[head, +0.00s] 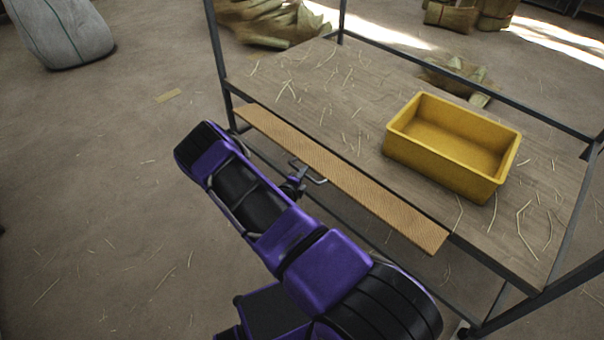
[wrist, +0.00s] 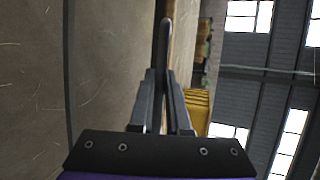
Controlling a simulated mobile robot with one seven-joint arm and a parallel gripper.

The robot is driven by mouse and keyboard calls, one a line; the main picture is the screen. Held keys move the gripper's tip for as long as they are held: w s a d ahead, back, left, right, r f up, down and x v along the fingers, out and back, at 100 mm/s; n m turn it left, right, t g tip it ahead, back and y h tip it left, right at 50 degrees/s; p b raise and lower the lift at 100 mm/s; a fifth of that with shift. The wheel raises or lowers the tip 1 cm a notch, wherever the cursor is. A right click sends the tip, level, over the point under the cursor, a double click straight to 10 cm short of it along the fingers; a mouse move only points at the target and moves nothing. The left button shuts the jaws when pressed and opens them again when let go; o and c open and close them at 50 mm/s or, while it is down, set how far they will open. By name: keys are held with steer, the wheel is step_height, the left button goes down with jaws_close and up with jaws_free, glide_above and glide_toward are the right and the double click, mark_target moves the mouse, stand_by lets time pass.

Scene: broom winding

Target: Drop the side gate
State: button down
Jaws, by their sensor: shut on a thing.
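The side gate (head: 340,178) is a long tan ribbed board along the near left edge of the cart's deck (head: 310,95). Its tan face shows from above; I cannot tell its exact tilt. A small grey bar handle (head: 318,180) juts from the gate's outer side, near its middle. My gripper (head: 299,176) is at this handle and shut on it, with the arm reaching from below. In the wrist view my gripper (wrist: 166,75) has its fingers close together around a thin grey piece; the gate's catch is not clear there.
A yellow bin (head: 450,145) stands on the deck amid scattered straw. Dark metal posts and rails (head: 222,60) frame the cart. A grey sack (head: 62,32) and brown heaps (head: 270,20) lie on the floor. The floor left of the cart is mostly clear.

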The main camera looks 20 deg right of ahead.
steer(key=shift+w+d+r, duration=0.1)
steer(key=shift+r, duration=0.35)
steer(key=c, duration=0.9)
jaws_free()
steer(key=p+v, duration=0.1)
steer(key=v, duration=1.6)
steer(key=shift+p, duration=0.35)
